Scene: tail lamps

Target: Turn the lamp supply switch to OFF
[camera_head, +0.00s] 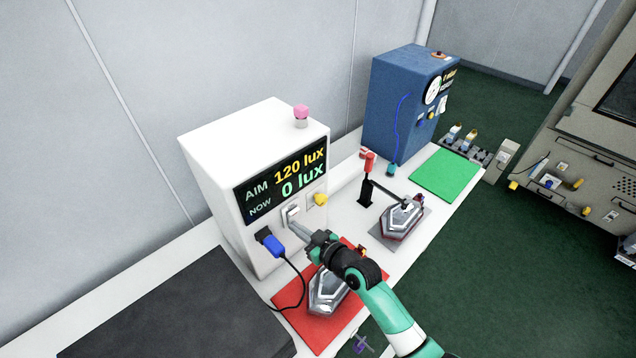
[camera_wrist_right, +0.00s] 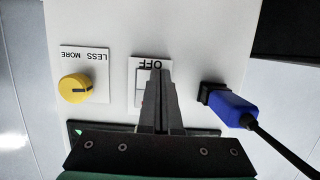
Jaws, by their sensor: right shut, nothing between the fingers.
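The lamp supply (camera_head: 222,160) is a white box at the back of the bench, with a display reading AIM 120 lux and NOW 0 lux. Its switch (camera_head: 293,211) is a small white plate on the front face. In the right wrist view the switch plate (camera_wrist_right: 140,75) carries the word OFF, upside down in the picture. My right gripper (camera_head: 297,228) is shut and empty, with its fingertips (camera_wrist_right: 157,72) in front of the switch, hiding part of it. I cannot tell whether they touch it. My left gripper is not in view.
A yellow knob (camera_wrist_right: 74,88) and a blue plug (camera_wrist_right: 228,107) flank the switch. A tail lamp (camera_head: 327,292) lies on a red mat (camera_head: 290,292) below my right arm. Another lamp (camera_head: 402,218) sits under a red-handled clamp (camera_head: 369,162). A blue machine (camera_head: 393,105) stands further back.

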